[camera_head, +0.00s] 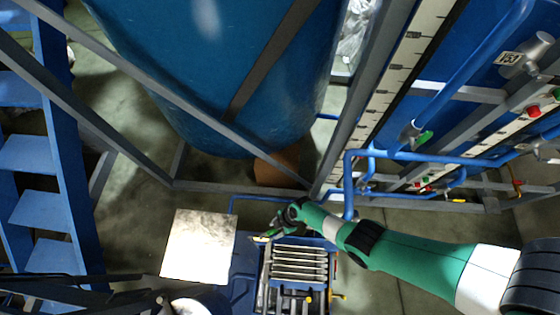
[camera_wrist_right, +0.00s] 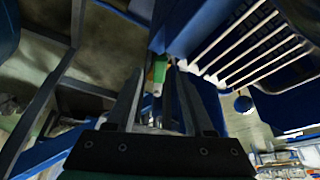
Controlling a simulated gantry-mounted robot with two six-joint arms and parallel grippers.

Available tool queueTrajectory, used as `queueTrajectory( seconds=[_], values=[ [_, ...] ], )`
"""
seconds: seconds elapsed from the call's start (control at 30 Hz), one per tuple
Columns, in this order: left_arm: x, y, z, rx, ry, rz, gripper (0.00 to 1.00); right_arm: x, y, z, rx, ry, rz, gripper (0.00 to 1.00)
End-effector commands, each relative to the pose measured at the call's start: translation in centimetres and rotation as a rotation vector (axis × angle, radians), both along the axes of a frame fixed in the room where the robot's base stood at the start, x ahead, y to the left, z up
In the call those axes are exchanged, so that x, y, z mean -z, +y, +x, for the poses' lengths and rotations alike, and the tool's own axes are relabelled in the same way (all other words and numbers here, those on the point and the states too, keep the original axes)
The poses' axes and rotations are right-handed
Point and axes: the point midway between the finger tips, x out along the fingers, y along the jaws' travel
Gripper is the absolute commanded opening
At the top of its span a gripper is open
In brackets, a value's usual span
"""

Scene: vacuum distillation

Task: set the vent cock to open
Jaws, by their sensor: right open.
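My right gripper (camera_head: 268,236) is at the end of the green arm, beside the left edge of the blue slatted unit at the bottom centre. In the right wrist view its two dark fingers (camera_wrist_right: 160,92) are apart. A small green handle (camera_wrist_right: 160,69) with a pale end shows between and beyond the fingertips; it looks like the vent cock's lever. I cannot tell whether the fingers touch it, nor how the cock is set. In the head view the cock is hard to make out against the gripper. I cannot make out my left gripper.
The slatted unit (camera_head: 300,262) also fills the upper right of the wrist view. A pale square plate (camera_head: 198,246) lies left of the gripper. A large blue tank (camera_head: 215,70) stands behind grey frame bars. Blue pipes with a green-handled valve (camera_head: 423,138) are at right.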

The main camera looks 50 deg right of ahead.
Motion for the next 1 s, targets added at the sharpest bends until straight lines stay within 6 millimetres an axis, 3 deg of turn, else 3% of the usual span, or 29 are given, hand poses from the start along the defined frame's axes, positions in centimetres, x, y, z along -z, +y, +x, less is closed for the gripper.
queueTrajectory(
  seconds=[0.03, 0.23, 0.3, 0.67, 1.0],
  values=[
    [-1.5, 0.0, 0.0, 0.000, 0.000, 0.000, 0.00, -1.5, -0.3, -0.1, 0.001, 0.000, 0.000, 0.53],
    [-5.8, 0.0, 0.0, 0.000, -0.002, 0.000, 0.00, -6.1, -1.9, -0.9, 0.002, -0.003, -0.001, 0.53],
    [-4.7, 0.0, 0.0, 0.000, -0.002, 0.000, 0.00, -5.9, -2.1, -1.0, 0.002, -0.005, 0.002, 0.53],
    [-4.9, 0.0, 0.0, 0.000, 0.000, 0.000, 0.00, -9.6, -3.6, -1.8, 0.001, -0.002, 0.000, 0.53],
    [-4.9, 0.0, 0.0, 0.000, -0.001, 0.000, 0.00, -10.0, -3.7, -1.8, 0.000, -0.001, 0.000, 0.51]
  ],
)
